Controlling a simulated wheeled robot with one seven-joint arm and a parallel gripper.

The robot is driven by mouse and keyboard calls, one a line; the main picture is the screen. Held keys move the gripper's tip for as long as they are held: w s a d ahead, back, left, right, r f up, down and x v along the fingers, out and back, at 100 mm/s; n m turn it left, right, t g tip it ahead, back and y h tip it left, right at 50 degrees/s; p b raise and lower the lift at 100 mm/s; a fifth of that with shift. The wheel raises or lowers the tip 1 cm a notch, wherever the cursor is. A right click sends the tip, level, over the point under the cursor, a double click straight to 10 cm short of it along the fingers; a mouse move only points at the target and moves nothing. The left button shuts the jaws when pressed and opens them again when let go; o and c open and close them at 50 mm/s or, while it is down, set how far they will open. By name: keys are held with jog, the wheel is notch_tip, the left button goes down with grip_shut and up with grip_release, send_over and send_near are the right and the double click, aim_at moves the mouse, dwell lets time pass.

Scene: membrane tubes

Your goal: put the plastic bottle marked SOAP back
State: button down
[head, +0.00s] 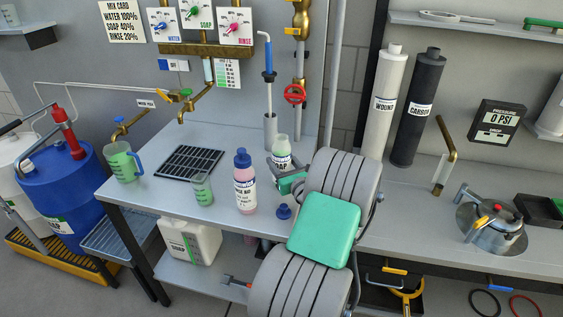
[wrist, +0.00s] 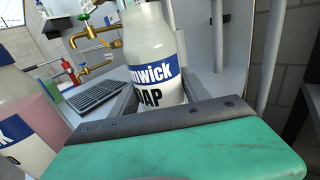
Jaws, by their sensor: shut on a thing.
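The plastic bottle marked SOAP (head: 281,155) is pale and translucent, with a blue and white label. It stands upright at the right end of the left bench, and its lower part is hidden behind my gripper (head: 290,182). My gripper is shut on the bottle. In the wrist view the bottle (wrist: 152,65) rises just beyond the dark jaw edge, with the end of its label reading "AP". I cannot tell whether its base touches the bench top.
A pink rinse bottle (head: 244,184) with a blue cap stands just left. A loose blue cap (head: 284,211) lies near the front edge. A small beaker (head: 202,189), a green jug (head: 123,162) and a black drain grate (head: 189,161) are further left. A pump tube (head: 269,130) stands behind.

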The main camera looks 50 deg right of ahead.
jog(key=shift+f, duration=0.15)
jog(key=c, duration=0.5)
grip_release()
jog(key=shift+r, duration=0.2)
jog(key=b+v, duration=0.1)
jog(key=v, duration=1)
jog(key=shift+f, duration=0.15)
jog(key=shift+s+a, duration=0.25)
jog(key=shift+s, duration=0.2)
